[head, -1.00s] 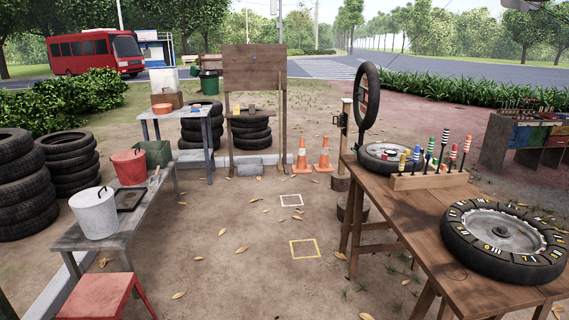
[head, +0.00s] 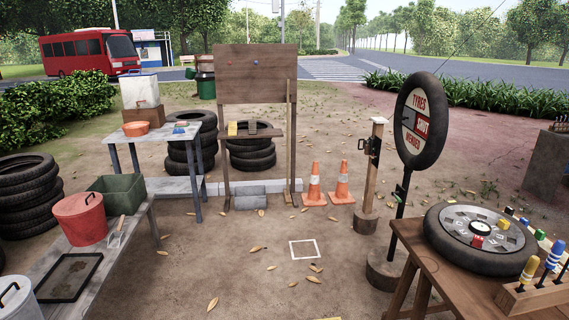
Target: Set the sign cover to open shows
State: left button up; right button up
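The round sign (head: 421,119) stands at the right in the head view, framed by a black tyre on a dark post. Its pale face reads TYRES at the top and what looks like MENDED below. A red panel with the word SHUT (head: 423,125) shows at the right of its middle. A dark grey plate, perhaps the sign cover (head: 408,113), sits left of the red panel; its exact edges are too small to tell. No word OPEN is visible. Neither of my grippers is in view.
A wooden table (head: 449,286) at right front holds a tyre (head: 480,238) and a block of striped pegs (head: 540,296). A wooden post (head: 370,178) and traffic cones (head: 342,182) stand left of the sign. A grey bench (head: 120,246) runs along the left. The middle ground is clear.

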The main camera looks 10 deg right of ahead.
aim_at(409, 116)
jog(key=i+z, duration=0.15)
jog(key=i, duration=0.45)
jog(key=i+j+z, duration=0.15)
jog(key=i, duration=0.5)
jog(key=i+j+z, duration=0.15)
jog(key=i, duration=0.45)
